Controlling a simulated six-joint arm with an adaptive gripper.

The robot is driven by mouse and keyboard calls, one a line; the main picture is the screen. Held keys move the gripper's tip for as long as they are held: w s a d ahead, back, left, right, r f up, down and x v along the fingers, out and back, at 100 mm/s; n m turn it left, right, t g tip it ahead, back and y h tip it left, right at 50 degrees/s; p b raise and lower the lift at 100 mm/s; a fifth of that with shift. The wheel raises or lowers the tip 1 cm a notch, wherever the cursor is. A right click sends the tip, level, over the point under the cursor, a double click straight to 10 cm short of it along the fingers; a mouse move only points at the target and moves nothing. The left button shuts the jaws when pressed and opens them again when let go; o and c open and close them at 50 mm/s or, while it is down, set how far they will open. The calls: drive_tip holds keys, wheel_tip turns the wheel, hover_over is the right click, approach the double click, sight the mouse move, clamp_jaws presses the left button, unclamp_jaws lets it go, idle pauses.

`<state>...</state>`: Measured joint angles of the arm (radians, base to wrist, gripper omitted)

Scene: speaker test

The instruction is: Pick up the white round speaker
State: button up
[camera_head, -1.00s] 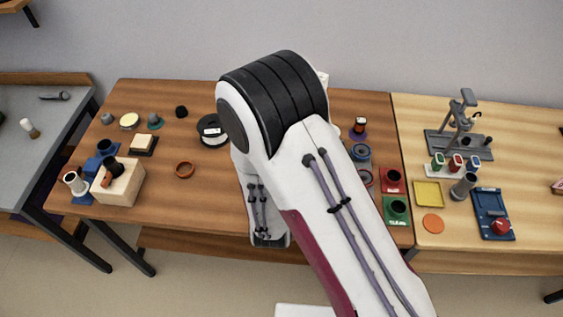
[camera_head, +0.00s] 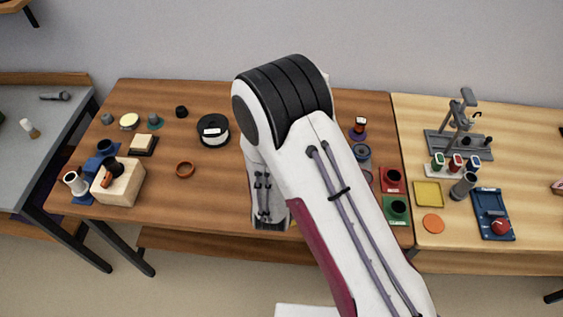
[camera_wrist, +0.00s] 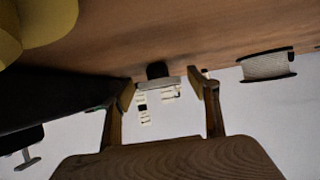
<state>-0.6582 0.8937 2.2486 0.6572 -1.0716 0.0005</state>
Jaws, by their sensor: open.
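I cannot make out a white round speaker for certain in either view. A round black-and-white spool-like thing (camera_head: 213,131) lies on the wooden table, left of my arm in the head view. A similar spool with a white middle and dark rims (camera_wrist: 267,65) shows at the right of the wrist view, outside my fingers. My gripper (camera_wrist: 163,98) is open, its two fingers apart. A small dark thing on a grey base (camera_wrist: 158,76) and pale pieces appear between the fingertips; I cannot tell how far off they are. My arm hides the gripper in the head view.
The brown table (camera_head: 180,215) has bare room at its front. Red (camera_head: 392,180) and green (camera_head: 397,210) holders are right. A big yellow shape (camera_wrist: 38,22) fills a wrist-view corner.

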drive_tip(key=c, duration=1.3)
drive_tip(key=shift+r, duration=0.15)
drive_tip(key=shift+r, duration=4.85)
